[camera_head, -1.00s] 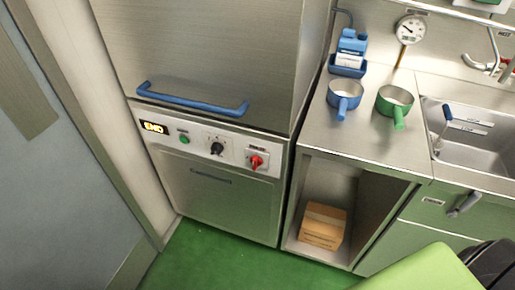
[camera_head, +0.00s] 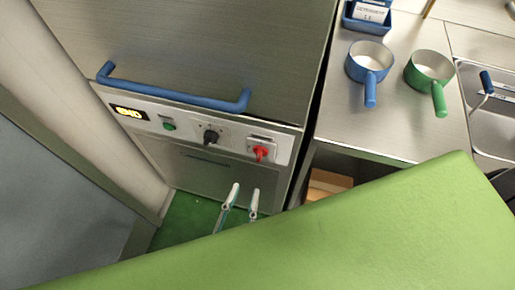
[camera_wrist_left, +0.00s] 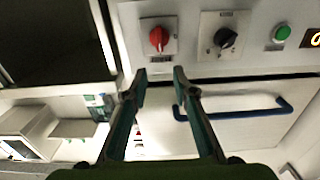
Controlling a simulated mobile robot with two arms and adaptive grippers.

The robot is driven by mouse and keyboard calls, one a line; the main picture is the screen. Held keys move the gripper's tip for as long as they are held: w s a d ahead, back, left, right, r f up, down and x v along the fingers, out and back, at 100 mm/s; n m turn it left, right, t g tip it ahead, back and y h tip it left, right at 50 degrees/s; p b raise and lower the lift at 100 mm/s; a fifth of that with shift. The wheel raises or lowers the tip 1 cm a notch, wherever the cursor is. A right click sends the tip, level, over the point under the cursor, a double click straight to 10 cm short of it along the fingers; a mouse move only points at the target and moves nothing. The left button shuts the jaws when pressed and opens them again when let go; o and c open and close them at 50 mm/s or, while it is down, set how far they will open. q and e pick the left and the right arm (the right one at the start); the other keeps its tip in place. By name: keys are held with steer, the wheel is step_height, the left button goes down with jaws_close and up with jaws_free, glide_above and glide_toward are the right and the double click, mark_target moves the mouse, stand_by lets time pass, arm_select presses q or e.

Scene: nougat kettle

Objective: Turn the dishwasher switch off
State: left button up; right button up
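The dishwasher (camera_head: 215,55) has a control panel with a lit display, a green button, a black knob (camera_head: 210,135) and a red switch (camera_head: 261,153) at its right end. In the left wrist view the red switch (camera_wrist_left: 158,38) is on a pale plate, beside the black knob (camera_wrist_left: 225,38). My left gripper (camera_head: 245,188) is in front of the panel, below the red switch, with its two fingers apart and nothing between them. In the left wrist view the fingertips (camera_wrist_left: 160,73) are apart just below the switch and do not touch it. My right gripper is not in view.
A blue handle bar (camera_head: 175,95) sticks out above the panel. A counter on the right holds a blue pot (camera_head: 368,60) and a green pot (camera_head: 430,69). A cardboard box (camera_head: 325,184) is in the shelf below, partly hidden by my green arm.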

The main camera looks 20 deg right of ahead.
mark_target(258, 154)
arm_select(q)
steer(key=x, duration=1.1)
steer(key=shift+w+d+p, duration=0.25)
steer(key=shift+w+p, duration=0.05)
steer(key=shift+p, duration=0.05)
steer(key=shift+c, duration=0.4)
jaws_close()
